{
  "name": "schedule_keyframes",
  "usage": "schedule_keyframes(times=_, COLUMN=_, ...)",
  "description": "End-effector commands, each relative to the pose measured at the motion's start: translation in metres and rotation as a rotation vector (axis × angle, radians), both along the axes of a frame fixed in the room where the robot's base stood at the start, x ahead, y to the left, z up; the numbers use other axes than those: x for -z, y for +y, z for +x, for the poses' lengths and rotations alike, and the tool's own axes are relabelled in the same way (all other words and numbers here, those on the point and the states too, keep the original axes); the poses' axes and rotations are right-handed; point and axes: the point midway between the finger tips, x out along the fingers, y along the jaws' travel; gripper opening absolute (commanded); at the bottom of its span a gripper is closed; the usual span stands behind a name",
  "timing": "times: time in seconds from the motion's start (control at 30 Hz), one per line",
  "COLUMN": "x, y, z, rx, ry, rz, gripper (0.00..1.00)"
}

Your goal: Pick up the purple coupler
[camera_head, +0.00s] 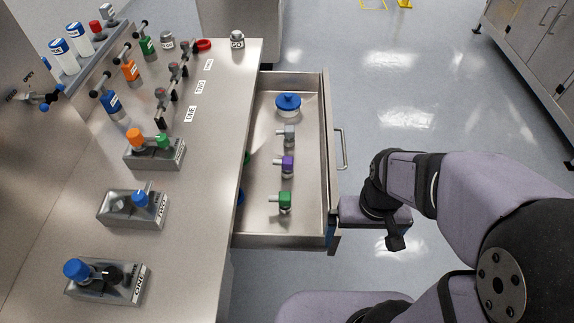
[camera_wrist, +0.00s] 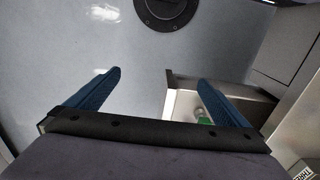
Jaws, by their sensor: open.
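The purple coupler (camera_head: 287,162) lies in the open drawer in the head view, between a grey coupler (camera_head: 287,133) and a green coupler (camera_head: 284,201). My gripper (camera_wrist: 159,77) is open in the wrist view, its two blue fingers wide apart with nothing between them. In the head view my wrist is at the right of the drawer's front, with a bit of blue finger showing by the drawer's near corner. In the wrist view a green piece shows beside the right finger in the drawer corner. The purple coupler is not visible there.
The drawer (camera_head: 262,238) has raised walls and a handle (camera_head: 342,150) on its right side. A blue-lidded jar (camera_head: 288,104) sits at its far end. The counter (camera_head: 215,130) at left holds several fixtures, bottles and valves. Open floor lies to the right.

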Motion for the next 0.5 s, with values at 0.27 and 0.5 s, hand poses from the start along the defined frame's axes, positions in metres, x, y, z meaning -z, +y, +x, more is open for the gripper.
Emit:
schedule_keyframes(times=0.27, x=0.0000, y=0.0000, z=0.0000, rx=0.000, ry=0.000, rz=0.000, gripper=0.73)
schedule_keyframes(times=0.5, x=0.0043, y=-0.0014, z=0.0015, rx=-0.038, ry=-0.001, rz=-0.015, gripper=0.73)
